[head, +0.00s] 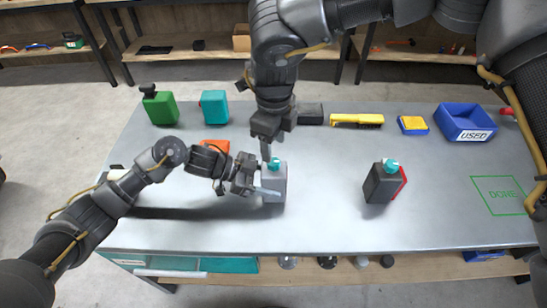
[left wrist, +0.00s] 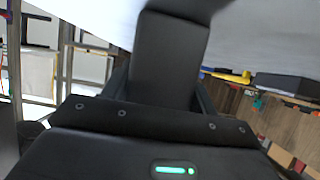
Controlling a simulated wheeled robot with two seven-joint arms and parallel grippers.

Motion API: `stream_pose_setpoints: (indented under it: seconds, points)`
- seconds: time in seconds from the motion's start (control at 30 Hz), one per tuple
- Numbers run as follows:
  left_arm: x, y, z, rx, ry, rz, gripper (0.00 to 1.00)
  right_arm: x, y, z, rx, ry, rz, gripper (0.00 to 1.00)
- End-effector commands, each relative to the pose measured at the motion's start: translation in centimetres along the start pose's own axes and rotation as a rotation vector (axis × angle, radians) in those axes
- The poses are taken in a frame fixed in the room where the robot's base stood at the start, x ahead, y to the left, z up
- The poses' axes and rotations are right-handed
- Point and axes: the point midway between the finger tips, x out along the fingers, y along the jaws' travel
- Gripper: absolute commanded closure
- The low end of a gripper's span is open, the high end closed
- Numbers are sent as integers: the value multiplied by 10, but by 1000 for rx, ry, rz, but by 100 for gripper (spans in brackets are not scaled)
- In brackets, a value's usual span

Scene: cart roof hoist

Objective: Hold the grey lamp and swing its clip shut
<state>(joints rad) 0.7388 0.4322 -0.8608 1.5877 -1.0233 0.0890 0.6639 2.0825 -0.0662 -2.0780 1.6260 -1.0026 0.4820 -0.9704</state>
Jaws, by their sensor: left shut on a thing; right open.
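The grey lamp (head: 276,182), a boxy body with a teal top (head: 274,163), stands upright near the middle of the table. My left gripper (head: 259,186) comes from the left and is shut on the lamp's body. A pale bar (head: 266,191) crosses the lamp's lower front; I cannot tell whether it is a finger or the clip. My right gripper (head: 267,150) points down just above the lamp's top and is open; I cannot tell whether it touches. The clip cannot be made out clearly. In the left wrist view a dark shape fills the middle and the lamp is not recognisable.
A dark lamp with a red side (head: 382,184) stands to the right. Green (head: 161,108) and teal (head: 214,106) lamps, an orange item (head: 215,146), a yellow tool (head: 357,120) and a blue USED bin (head: 465,122) line the back. The green DONE square (head: 499,195) is clear.

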Motion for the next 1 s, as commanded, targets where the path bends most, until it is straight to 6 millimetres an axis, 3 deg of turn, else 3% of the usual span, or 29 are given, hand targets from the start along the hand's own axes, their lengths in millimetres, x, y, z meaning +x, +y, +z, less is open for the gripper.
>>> stream_pose_setpoints:
  seconds: [0.1,0.3,0.73,1.0]
  points:
    - [0,0,0,0,1,0,64,24,1,0,-1,3,2,48]
    - [0,0,0,0,1,-1,64,50,0,0,-1,0,0,48]
    - [0,0,0,0,0,0,64,59,0,0,0,-1,0,48]
    - [0,0,0,0,0,0,64,59,0,0,0,-1,0,82]
